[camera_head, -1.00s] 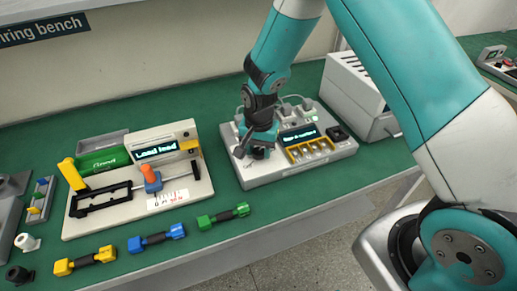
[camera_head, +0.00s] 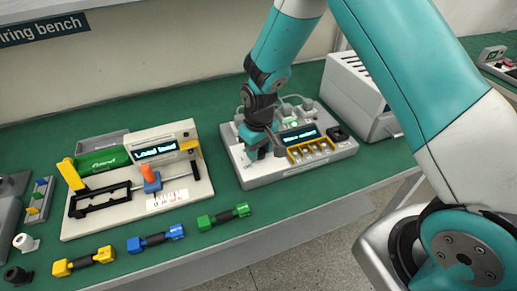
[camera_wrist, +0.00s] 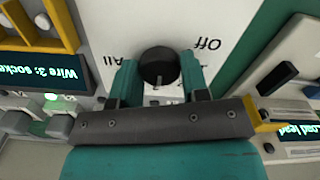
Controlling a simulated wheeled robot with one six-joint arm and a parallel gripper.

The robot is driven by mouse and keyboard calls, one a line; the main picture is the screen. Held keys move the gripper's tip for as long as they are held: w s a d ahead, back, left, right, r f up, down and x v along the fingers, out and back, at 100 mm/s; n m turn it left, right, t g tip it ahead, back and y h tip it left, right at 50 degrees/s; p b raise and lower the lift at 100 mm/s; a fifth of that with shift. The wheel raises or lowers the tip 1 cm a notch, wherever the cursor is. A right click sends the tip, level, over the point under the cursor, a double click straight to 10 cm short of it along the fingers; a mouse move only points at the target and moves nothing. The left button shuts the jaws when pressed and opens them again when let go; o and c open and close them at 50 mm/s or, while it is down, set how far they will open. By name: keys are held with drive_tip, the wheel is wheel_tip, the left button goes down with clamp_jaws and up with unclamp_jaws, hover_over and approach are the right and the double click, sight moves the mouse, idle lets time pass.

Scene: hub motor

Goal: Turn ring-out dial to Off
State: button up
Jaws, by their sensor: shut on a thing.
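The ring-out dial (camera_wrist: 158,66) is a round black knob on a white panel face, with a pale pointer mark on its lower side in the wrist view. The label "Off" (camera_wrist: 207,44) is printed to its upper right and "All" (camera_wrist: 121,61) to its left, both upside down. My gripper (camera_wrist: 159,78) is shut on the dial, one teal finger on each side. In the head view my gripper (camera_head: 257,152) is down at the left end of the grey tester box (camera_head: 285,174) and hides the dial. The box display (camera_wrist: 42,72) reads "Wire 3: socke…", cut off at the edge.
Yellow-framed sockets (camera_head: 311,150) and a black square part (camera_head: 339,133) are on the tester box. A load-lead fixture (camera_head: 115,218) stands to its left. Yellow, blue and green (camera_head: 223,216) connectors lie in front. A white vented case (camera_head: 352,95) stands behind right.

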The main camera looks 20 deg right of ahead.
drive_tip(key=n, duration=1.4)
drive_tip(key=shift+n, duration=0.3)
drive_tip(key=n, duration=0.4)
drive_tip(key=shift+n, duration=2.4)
drive_tip(key=o, duration=0.9)
